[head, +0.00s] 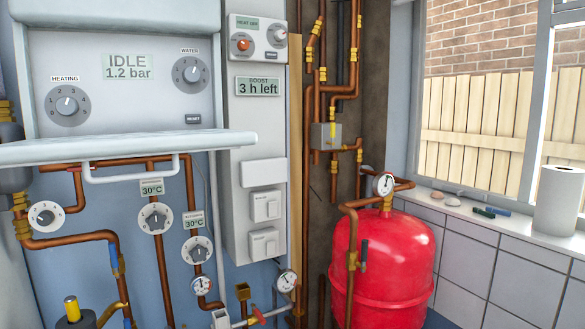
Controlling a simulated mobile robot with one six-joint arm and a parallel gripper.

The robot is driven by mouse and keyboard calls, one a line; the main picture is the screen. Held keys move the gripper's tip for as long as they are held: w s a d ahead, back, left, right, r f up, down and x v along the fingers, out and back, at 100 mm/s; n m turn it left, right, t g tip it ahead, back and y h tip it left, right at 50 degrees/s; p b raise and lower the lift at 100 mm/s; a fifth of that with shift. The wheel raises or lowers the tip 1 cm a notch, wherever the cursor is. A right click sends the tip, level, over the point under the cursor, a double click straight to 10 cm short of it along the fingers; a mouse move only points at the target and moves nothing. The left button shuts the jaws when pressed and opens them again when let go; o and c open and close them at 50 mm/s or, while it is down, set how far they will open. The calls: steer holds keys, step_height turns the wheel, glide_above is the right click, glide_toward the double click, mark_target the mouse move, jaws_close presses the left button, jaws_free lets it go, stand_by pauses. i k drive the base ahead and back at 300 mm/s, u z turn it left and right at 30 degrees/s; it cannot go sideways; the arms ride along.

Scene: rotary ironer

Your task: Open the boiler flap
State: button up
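The white boiler (110,15) is at the upper left. Its flap (130,148) is folded down and sticks out towards me, roughly level, with a white bar handle (135,178) on its underside. Behind it the control panel (140,65) is exposed, with a heating knob (67,104), a water knob (191,72), a reset button (193,119) and a display (130,66) reading IDLE, 1.2 bar. My gripper is not in view.
Copper pipes with thermostat dials (155,218) run below the flap. A control column (258,130) stands right of the boiler. A red expansion vessel (385,265) is at lower right, beside a tiled window sill with a paper roll (560,200).

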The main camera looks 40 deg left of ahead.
mark_target(84, 149)
steer(key=z, duration=0.1)
steer(key=k, duration=1.1)
steer(key=u, duration=2.2)
steer(key=i, duration=1)
steer(key=u, duration=0.1)
